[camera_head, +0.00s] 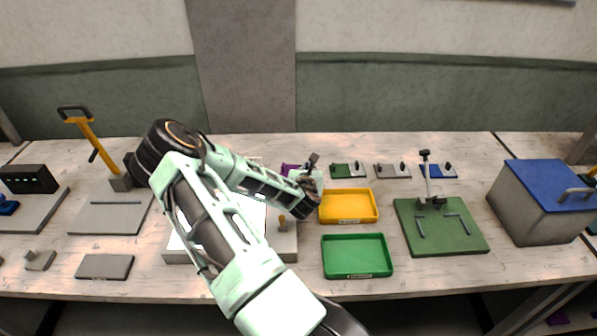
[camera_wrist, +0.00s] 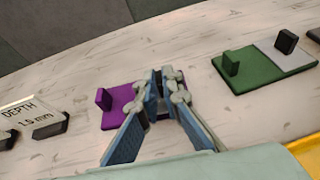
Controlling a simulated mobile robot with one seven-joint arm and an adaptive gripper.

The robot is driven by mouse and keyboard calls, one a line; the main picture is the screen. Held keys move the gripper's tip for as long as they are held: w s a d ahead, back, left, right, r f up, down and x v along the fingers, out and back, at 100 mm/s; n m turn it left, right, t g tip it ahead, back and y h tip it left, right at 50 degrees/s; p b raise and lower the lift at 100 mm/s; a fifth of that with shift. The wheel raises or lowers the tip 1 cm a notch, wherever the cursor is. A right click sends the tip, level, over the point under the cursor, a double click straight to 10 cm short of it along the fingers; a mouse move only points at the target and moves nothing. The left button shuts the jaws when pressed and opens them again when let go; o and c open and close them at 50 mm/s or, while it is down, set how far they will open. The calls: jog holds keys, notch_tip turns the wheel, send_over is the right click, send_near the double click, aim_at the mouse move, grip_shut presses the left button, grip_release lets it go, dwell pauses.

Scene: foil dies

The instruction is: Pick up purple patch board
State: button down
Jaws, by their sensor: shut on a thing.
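The purple patch board (camera_wrist: 118,98) lies on the wooden bench in the wrist view, with a small purple upright block on its left part. My gripper (camera_wrist: 160,80) is over its right part, with the fingers close together and hiding that side. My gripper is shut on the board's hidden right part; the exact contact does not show. In the head view, a bit of the purple patch board (camera_head: 290,168) shows behind my gripper (camera_head: 312,164) at the back of the bench.
A green patch board (camera_wrist: 240,68) lies to the right, with grey and blue boards further along. A yellow tray (camera_head: 347,220) and a green tray (camera_head: 357,275) stand in front. A "DEPTH 1.5 mm" sign (camera_wrist: 30,112) stands left of the purple board.

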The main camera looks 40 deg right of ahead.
jog(key=shift+r, duration=0.1)
jog(key=shift+w+r, duration=0.1)
jog(key=shift+r, duration=0.45)
jog(key=s+a+r+p, duration=0.3)
jog(key=s+a+r, duration=0.6)
jog(key=r, duration=0.2)
jog(key=shift+r, duration=0.35)
jog(key=shift+s+a+p, duration=0.35)
jog(key=shift+s+p, duration=0.2)
jog(key=shift+p, duration=0.6)
